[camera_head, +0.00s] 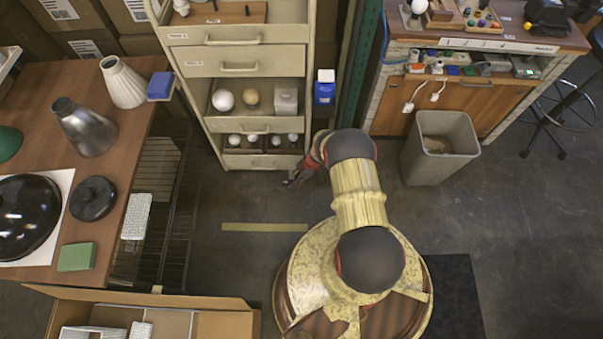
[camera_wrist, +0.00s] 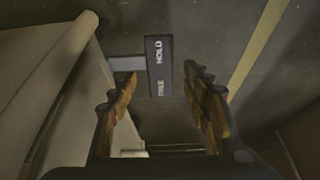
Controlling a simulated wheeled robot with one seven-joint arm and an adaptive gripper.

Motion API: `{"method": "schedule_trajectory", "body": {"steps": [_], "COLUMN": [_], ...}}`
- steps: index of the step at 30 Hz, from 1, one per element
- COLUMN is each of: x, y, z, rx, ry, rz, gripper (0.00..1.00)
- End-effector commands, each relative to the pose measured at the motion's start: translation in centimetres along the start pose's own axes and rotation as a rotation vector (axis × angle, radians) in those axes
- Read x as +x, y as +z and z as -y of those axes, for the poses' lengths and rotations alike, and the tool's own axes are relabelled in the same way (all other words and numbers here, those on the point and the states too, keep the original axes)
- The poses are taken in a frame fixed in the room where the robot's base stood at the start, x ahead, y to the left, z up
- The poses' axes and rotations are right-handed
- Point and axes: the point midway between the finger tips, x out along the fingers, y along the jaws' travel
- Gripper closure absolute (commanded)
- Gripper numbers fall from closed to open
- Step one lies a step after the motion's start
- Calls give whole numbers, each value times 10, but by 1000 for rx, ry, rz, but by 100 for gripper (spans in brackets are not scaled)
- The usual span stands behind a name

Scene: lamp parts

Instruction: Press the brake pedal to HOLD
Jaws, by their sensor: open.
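The brake pedal (camera_wrist: 158,66) shows in the wrist view as a dark plate marked HOLD at its upper end and FREE at its lower end. A grey bar (camera_wrist: 125,63) reaches it from the left. My gripper (camera_wrist: 165,90) is open and empty, with one finger to each side of the pedal's lower part in the picture. I cannot tell whether it touches the pedal. In the head view my gripper (camera_head: 291,181) is low by the lower right front corner of the cream drawer cabinet (camera_head: 238,60); the pedal cannot be made out there.
A yellow floor stripe (camera_head: 265,227) runs in front of the cabinet and also shows at the right of the wrist view. A grey bin (camera_head: 440,147) stands to the right. A brown table (camera_head: 113,180) with lamp shades is at left.

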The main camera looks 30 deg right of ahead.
Motion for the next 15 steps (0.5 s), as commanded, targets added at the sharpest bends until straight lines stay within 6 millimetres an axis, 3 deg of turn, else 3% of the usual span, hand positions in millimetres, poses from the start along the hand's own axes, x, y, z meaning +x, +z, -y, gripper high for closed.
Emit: {"method": "schedule_trajectory", "body": {"steps": [15], "x": [-63], "y": [0], "z": [-1], "rx": [0], "ry": [2], "rz": [0], "gripper": [52]}}
